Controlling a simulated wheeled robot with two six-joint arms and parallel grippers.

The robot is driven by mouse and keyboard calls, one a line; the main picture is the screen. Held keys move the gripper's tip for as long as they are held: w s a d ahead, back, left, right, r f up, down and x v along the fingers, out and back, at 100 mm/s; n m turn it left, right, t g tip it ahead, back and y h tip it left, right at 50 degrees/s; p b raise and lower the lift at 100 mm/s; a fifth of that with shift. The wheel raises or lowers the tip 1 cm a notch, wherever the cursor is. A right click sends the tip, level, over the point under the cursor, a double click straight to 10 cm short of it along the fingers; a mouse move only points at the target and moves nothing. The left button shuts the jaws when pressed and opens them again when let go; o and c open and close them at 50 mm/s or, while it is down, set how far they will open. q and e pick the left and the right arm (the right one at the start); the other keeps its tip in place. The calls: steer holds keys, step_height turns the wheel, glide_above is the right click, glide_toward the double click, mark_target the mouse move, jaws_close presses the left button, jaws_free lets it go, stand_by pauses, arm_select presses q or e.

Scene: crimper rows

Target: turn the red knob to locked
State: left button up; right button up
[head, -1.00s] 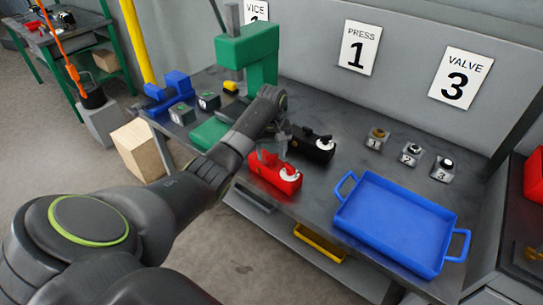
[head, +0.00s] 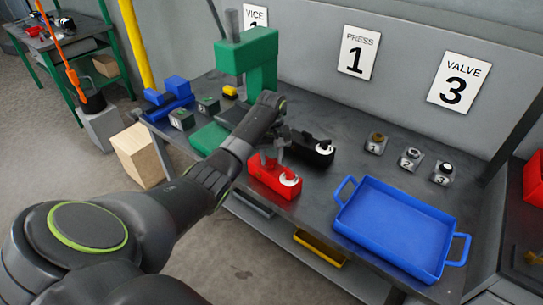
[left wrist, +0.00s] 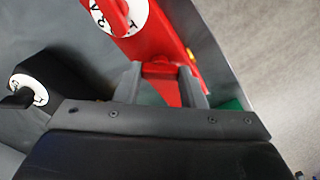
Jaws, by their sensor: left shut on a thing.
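The red crimper (head: 268,177) lies on the grey bench, with a white dial (head: 289,180) at its right end. In the left wrist view a red knob (left wrist: 119,14) stands on that dial at the top edge, partly cut off; its markings cannot be fully read. My right gripper is not in view.
A black crimper (head: 312,150) with its own white dial lies just behind the red one. A blue tray (head: 352,233) lies to the right, near the front edge. A green press (head: 262,62) stands behind my left arm. Several small numbered stands (head: 411,159) are at the back right.

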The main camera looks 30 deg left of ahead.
arm_select(q)
steer(key=shift+r+m+p, duration=0.25)
steer(key=shift+m+p, duration=0.9)
steer(key=shift+m, duration=0.05)
steer(key=shift+m+p, duration=0.65)
steer(key=shift+m, duration=0.25)
steer(key=m+p, duration=0.1)
steer(key=m, duration=0.2)
steer(key=shift+f+p, duration=0.1)
steer(key=shift+p, duration=0.2)
steer(key=shift+m+p, duration=0.4)
steer(key=shift+m, duration=1)
steer(key=shift+f, duration=0.1)
steer(key=o, duration=1)
